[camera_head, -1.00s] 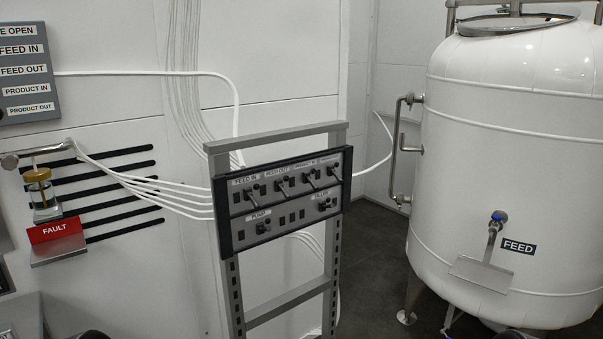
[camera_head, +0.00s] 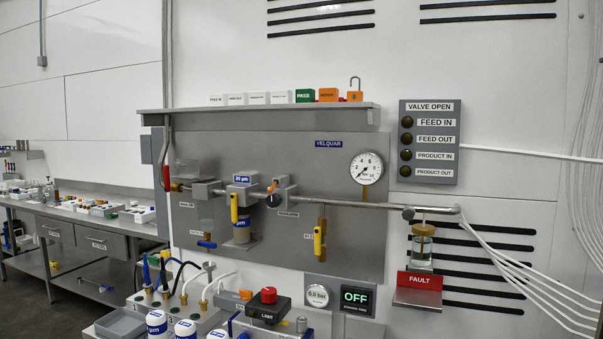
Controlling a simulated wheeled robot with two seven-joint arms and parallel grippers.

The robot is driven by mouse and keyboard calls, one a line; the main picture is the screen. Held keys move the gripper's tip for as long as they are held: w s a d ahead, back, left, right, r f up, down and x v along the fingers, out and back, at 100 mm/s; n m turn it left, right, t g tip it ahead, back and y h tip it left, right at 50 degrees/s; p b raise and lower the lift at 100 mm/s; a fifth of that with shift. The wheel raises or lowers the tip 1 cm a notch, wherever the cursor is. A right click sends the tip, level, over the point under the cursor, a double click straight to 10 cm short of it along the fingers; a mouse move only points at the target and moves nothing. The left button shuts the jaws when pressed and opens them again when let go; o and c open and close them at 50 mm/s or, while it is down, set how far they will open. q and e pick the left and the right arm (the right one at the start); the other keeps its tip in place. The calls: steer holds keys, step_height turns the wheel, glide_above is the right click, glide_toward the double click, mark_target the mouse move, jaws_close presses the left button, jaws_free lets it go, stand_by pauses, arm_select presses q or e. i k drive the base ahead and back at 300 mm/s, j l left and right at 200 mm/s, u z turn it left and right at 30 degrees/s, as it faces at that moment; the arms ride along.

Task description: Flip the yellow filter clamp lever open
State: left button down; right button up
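A filter housing (camera_head: 241,232) with a blue-banded body and a blue micron label above it is mounted on the grey wall panel. A yellow lever (camera_head: 234,213) stands upright along its front left side and looks like the filter clamp lever. A second yellow lever (camera_head: 318,241) hangs upright on a brass-coloured fitting further right under the pipe. Neither of my grippers shows in the head view.
A bench in front holds blue-labelled white cylinders (camera_head: 157,324), a red button on a black box (camera_head: 268,296), hoses and a grey tray (camera_head: 121,323). A pressure gauge (camera_head: 366,168) and a red FAULT sign (camera_head: 419,281) are to the right. A side bench (camera_head: 85,218) runs along the left wall.

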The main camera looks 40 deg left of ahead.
mark_target(234, 197)
steer(key=u, duration=1.2)
